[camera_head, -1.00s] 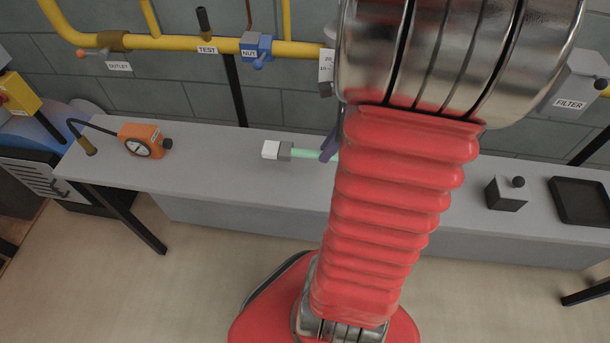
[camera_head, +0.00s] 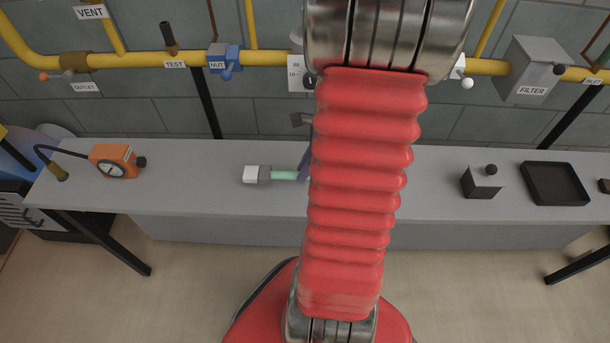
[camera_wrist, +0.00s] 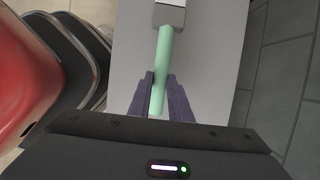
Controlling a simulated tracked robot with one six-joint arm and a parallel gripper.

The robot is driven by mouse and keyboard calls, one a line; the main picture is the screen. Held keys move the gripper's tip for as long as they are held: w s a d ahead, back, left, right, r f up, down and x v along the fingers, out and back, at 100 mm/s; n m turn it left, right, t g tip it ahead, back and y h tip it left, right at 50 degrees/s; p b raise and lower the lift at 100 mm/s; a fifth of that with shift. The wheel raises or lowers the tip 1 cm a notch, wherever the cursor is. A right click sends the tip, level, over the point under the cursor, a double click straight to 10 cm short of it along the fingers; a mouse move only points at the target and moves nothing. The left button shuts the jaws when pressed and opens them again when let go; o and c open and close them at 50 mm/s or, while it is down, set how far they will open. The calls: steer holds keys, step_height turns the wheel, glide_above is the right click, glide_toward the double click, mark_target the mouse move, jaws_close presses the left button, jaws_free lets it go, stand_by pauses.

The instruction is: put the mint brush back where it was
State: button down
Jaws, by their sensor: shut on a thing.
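The mint brush (camera_head: 284,175) has a mint green handle and a grey and white head (camera_head: 257,174), which points left in the head view. In the wrist view the mint brush (camera_wrist: 164,52) runs up between the fingers, with its head at the top edge, partly cut off. My gripper (camera_wrist: 161,98) is shut on the handle. In the head view one purple finger of my gripper (camera_head: 304,163) shows beside the handle; the rest is hidden behind my red arm. The brush is over the grey bench (camera_head: 210,195); I cannot tell whether it touches it.
An orange gauge (camera_head: 113,161) stands at the bench's left. A grey block with a black knob (camera_head: 482,182) and a black tray (camera_head: 555,184) are at the right. Yellow pipes (camera_head: 130,60) with valves and a FILTER box (camera_head: 531,70) run along the wall behind.

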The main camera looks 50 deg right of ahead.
steer(key=shift+f, duration=1.75)
steer(key=c, duration=1.6)
jaws_free()
steer(key=shift+c, duration=0.2)
steer(key=shift+r, duration=0.1)
steer(key=v, duration=1.2)
steer(key=shift+w, duration=0.1)
